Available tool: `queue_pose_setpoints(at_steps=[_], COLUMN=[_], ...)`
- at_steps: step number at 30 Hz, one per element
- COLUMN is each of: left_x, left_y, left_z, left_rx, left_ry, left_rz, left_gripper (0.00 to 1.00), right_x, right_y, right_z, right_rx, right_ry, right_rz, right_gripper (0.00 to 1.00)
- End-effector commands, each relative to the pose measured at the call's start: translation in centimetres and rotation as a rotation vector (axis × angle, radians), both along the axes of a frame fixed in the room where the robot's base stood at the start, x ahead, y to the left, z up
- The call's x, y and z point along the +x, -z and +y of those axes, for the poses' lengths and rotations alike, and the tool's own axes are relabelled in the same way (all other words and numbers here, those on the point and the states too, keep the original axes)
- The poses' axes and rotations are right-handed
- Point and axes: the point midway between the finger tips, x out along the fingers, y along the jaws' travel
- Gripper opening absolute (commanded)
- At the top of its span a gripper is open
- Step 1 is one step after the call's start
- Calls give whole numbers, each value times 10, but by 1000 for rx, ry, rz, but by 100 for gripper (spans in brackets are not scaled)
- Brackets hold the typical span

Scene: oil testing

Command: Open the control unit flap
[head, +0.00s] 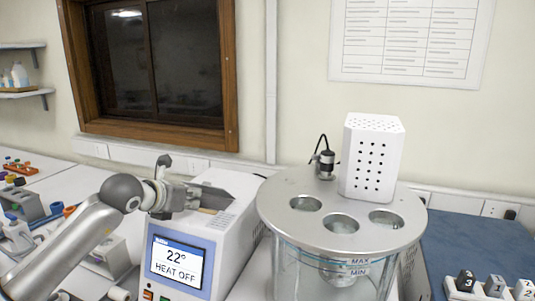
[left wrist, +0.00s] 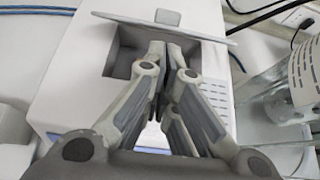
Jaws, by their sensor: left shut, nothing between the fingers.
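The control unit (head: 181,239) is a white box with a lit display (head: 176,262) reading 22° and HEAT OFF. In the left wrist view its top (left wrist: 78,70) has a dark rectangular recess (left wrist: 125,52). The flap (left wrist: 205,33) shows there as a thin grey plate, raised at the far side of the recess. My left gripper (left wrist: 170,50) is shut and empty. Its fingertips are over the recess, close to the flap; I cannot tell whether they touch it. In the head view the left gripper (head: 185,198) is above the unit's top. My right gripper is not in view.
A round metal-topped bath (head: 280,200) with a glass wall stands right of the unit, carrying a white perforated box (head: 372,155). Numbered blocks (head: 493,286) are at the lower right on a blue surface (head: 475,240). Small coloured items clutter the left bench.

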Motion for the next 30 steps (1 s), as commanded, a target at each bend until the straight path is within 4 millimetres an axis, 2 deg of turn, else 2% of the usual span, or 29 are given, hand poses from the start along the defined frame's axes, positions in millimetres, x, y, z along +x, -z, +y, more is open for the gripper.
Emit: queue_pose_setpoints(at_steps=[17,30], left_x=[2,26], left_y=[0,0], left_z=[-1,-10], left_rx=[0,0], left_ry=[0,0], left_rz=[0,0], left_gripper=[0,0], right_x=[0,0], right_y=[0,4], right_z=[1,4], right_rx=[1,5], right_ry=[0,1], right_rz=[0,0], right_gripper=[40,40])
